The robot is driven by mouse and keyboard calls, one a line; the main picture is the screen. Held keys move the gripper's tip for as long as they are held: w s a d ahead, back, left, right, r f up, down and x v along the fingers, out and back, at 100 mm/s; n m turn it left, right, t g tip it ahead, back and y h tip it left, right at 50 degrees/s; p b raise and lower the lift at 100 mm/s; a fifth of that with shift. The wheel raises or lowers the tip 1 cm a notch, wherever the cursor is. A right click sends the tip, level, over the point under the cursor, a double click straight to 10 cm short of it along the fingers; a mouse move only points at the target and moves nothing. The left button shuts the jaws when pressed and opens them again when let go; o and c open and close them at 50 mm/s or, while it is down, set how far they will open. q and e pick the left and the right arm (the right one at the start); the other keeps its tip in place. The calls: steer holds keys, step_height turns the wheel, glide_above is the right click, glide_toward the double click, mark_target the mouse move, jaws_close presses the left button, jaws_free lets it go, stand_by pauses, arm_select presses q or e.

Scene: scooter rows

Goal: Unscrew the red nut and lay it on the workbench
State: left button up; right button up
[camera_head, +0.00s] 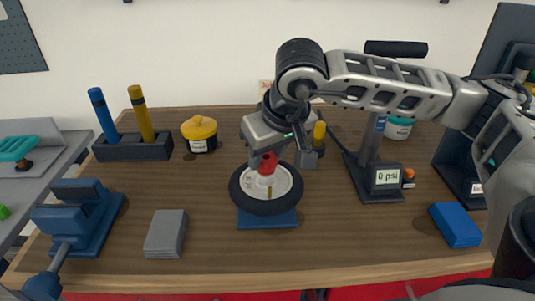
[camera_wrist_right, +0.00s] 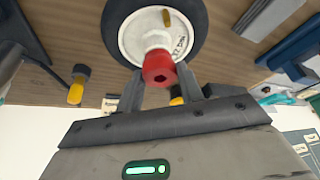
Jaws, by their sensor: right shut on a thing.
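The red nut (camera_head: 266,168) is at the middle of the black-tyred wheel (camera_head: 245,203), which lies on a blue stand (camera_head: 267,221) on the wooden workbench (camera_head: 330,245). My right gripper (camera_head: 280,164) reaches over the wheel from above and is shut on the nut. In the right wrist view the nut (camera_wrist_right: 158,70) sits between the two fingertips (camera_wrist_right: 161,80), in line with the pale hub (camera_wrist_right: 128,38) of the wheel (camera_wrist_right: 195,30). I cannot tell how far it is on its thread. My left gripper is out of view.
A grey block (camera_head: 165,235) and a blue vise (camera_head: 85,222) are to the left. A holder (camera_head: 132,150) with blue and yellow handles and a yellow-lidded pot (camera_head: 199,134) stand behind. A pressure gauge (camera_head: 386,180) and blue box (camera_head: 455,224) are right. The bench front is largely clear.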

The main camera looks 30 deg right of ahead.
steer(key=shift+f+n, duration=0.15)
steer(key=shift+n, duration=0.35)
steer(key=n+y+b, duration=0.1)
steer(key=n, duration=0.2)
steer(key=shift+y+b, duration=0.3)
steer(key=shift+b, duration=0.05)
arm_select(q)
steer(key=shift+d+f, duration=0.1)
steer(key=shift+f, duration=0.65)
arm_select(e)
steer(key=shift+n+y, duration=0.3)
steer(key=shift+n, duration=0.7)
steer(key=o, duration=1)
steer(key=shift+a, duration=0.1)
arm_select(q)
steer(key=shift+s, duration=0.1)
arm_select(e)
steer(key=shift+o, duration=0.2)
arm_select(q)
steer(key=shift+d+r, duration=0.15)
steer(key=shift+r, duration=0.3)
arm_select(e)
steer(key=v, duration=1.6)
steer(key=shift+w+r, duration=0.3)
